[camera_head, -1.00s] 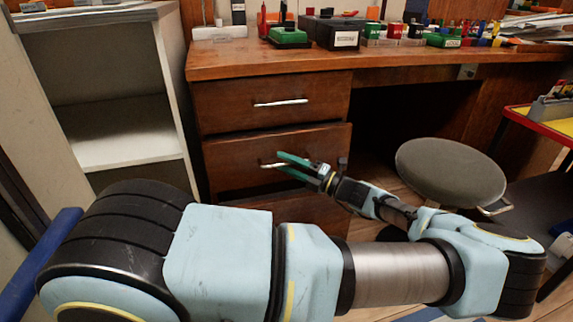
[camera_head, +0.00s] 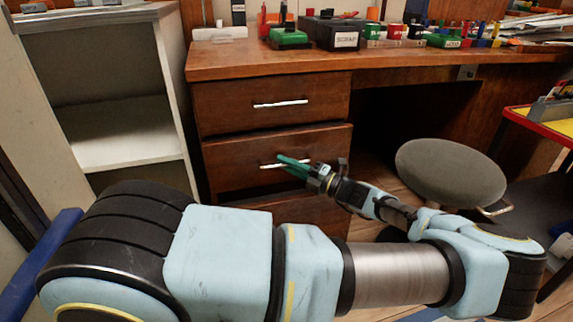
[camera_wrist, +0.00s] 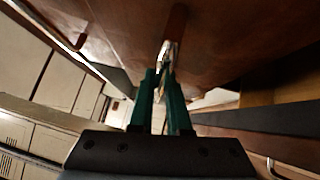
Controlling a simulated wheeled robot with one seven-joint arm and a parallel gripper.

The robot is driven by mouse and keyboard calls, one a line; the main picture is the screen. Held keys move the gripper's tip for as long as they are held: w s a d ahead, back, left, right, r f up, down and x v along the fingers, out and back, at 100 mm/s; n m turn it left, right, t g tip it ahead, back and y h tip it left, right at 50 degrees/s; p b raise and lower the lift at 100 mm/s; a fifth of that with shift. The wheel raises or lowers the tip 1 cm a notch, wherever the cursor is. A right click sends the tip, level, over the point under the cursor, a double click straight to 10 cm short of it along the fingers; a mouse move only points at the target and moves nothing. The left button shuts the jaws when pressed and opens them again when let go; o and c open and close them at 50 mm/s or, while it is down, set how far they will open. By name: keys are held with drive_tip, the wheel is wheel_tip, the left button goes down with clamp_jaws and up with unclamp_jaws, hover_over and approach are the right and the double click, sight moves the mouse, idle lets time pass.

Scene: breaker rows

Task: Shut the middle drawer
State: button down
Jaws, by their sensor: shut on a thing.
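The middle drawer (camera_head: 235,165) is a brown wooden front with a light bar handle (camera_head: 270,165), below the top drawer. It stands slightly proud of the desk. My gripper (camera_head: 281,160) reaches it from the right, with green fingers at the handle. In the wrist view, the two green fingers (camera_wrist: 161,82) are close together around the handle (camera_wrist: 168,55), with the drawer front above them. The fingers cover part of the handle in the head view.
The top drawer (camera_head: 300,86) looks shut. A round stool (camera_head: 450,172) stands to the right near my forearm. An open grey shelf (camera_head: 125,135) stands left of the desk. Blocks and boxes crowd the desktop (camera_head: 240,63).

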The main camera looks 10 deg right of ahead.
idle(0.8)
drive_tip(key=shift+w+a+p, duration=0.2)
drive_tip(key=shift+w+p, duration=0.95)
drive_tip(key=shift+w, duration=1.05)
drive_tip(key=c, duration=0.9)
unclamp_jaws()
drive_tip(key=shift+a, duration=0.1)
drive_tip(key=shift+f, duration=0.1)
drive_tip(key=p+v, duration=0.1)
drive_tip(key=v, duration=1)
